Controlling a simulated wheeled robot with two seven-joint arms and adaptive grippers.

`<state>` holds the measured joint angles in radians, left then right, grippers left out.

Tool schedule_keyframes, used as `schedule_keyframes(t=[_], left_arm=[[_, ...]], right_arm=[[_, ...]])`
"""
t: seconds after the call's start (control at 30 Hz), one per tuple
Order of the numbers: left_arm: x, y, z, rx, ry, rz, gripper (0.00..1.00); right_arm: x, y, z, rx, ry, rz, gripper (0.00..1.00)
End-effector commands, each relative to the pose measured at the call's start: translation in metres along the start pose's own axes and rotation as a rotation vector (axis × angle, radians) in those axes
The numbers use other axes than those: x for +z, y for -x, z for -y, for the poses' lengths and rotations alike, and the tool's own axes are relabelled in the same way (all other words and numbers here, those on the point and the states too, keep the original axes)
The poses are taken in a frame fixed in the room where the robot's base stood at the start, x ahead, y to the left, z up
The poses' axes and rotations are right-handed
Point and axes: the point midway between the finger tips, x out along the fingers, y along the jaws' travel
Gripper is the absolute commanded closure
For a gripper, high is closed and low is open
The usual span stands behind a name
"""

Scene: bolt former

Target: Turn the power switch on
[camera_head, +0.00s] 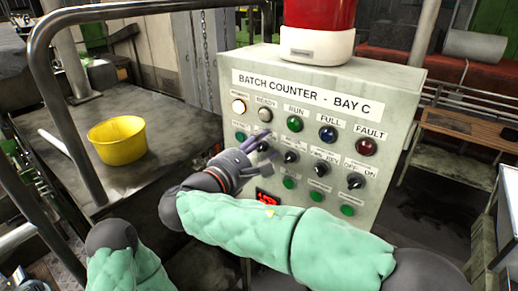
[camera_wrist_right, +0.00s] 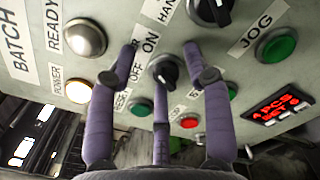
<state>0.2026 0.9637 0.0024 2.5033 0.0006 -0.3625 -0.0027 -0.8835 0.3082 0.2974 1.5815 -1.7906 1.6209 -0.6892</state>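The grey panel (camera_head: 395,110) reads BATCH COUNTER - BAY C. My right gripper (camera_head: 268,147) reaches its upper left part, with its purple fingers spread around a black rotary switch. In the right wrist view this switch (camera_wrist_right: 165,70) has an OFF / ON label and sits between the open fingertips (camera_wrist_right: 163,62). The word before OFF is partly hidden by a finger. I see clear gaps beside the knob; whether a finger touches it I cannot tell. The lamp labelled POWER (camera_wrist_right: 78,90) is at left; the top-left lamp (camera_head: 238,106) glows in the head view. My left gripper is not in view.
More black knobs (camera_head: 321,169) and green buttons (camera_head: 347,210) sit right of and below my gripper. A red digital display (camera_wrist_right: 283,107) is at right in the wrist view. A yellow bowl (camera_head: 118,140) stands on a worn table (camera_head: 185,135) behind a metal rail (camera_head: 75,100).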

Motion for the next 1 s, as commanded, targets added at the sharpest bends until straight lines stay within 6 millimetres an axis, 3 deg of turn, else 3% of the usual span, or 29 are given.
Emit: schedule_keyframes(t=[0.33, 0.8, 1.0], left_arm=[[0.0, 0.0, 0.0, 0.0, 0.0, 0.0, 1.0], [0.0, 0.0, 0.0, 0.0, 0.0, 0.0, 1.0], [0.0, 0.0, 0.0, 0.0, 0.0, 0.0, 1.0]], right_arm=[[-0.004, 0.012, 0.0, 0.002, 0.007, -0.005, 0.49], [-0.002, 0.097, 0.001, 0.002, 0.004, -0.003, 0.49], [-0.001, 0.116, 0.001, 0.0, 0.003, -0.002, 0.49]])
